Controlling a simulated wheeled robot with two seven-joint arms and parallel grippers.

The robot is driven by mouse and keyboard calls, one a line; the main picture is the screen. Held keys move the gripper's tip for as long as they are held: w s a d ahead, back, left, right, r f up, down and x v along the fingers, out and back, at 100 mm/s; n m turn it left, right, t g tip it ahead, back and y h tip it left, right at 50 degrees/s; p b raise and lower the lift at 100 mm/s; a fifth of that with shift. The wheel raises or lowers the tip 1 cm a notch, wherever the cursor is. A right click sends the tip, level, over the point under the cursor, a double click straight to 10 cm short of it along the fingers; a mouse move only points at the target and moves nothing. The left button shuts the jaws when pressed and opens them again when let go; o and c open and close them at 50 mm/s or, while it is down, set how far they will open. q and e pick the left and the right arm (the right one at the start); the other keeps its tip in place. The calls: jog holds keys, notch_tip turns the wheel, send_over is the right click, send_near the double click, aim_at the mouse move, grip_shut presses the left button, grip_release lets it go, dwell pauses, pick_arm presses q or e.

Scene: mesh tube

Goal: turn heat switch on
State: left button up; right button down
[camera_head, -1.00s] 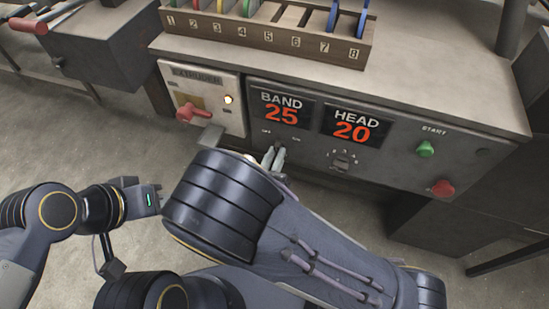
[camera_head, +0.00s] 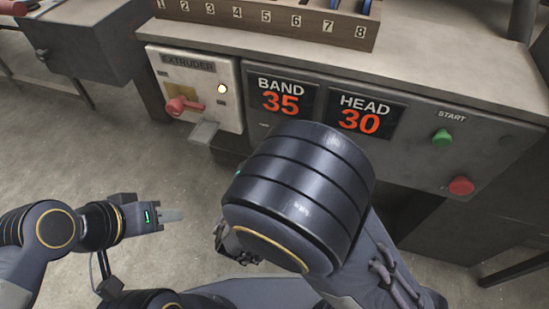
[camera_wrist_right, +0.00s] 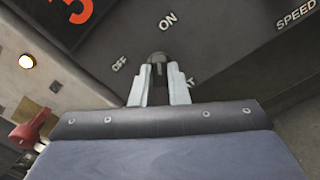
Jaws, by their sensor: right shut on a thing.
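The heat switch is a small dark lever (camera_wrist_right: 158,62) in the right wrist view. An OFF label is on its left, an ON label is above it, and its lower label is mostly covered. My right gripper (camera_wrist_right: 158,85) has its two pale fingers closed around the lever. I cannot tell which label the lever points to.
The panel has a BAND display (camera_head: 281,95) reading 35 and a HEAD display (camera_head: 361,113) reading 30. A green START button (camera_head: 442,138) and a red button (camera_head: 460,186) are at its right. The extruder plate (camera_head: 195,85) has a lit lamp and a red handle (camera_head: 184,106).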

jog(key=shift+f+m+b, duration=0.1)
jog(key=shift+m+b, duration=0.7)
jog(key=shift+m, duration=0.2)
jog(key=c, duration=1.4)
grip_release()
jog(key=shift+s, duration=0.15)
jog(key=p+v, duration=0.1)
jog(key=v, duration=0.6)
jog(key=shift+s+p, duration=0.25)
jog(key=shift+p, duration=0.1)
jog(key=shift+a, duration=0.1)
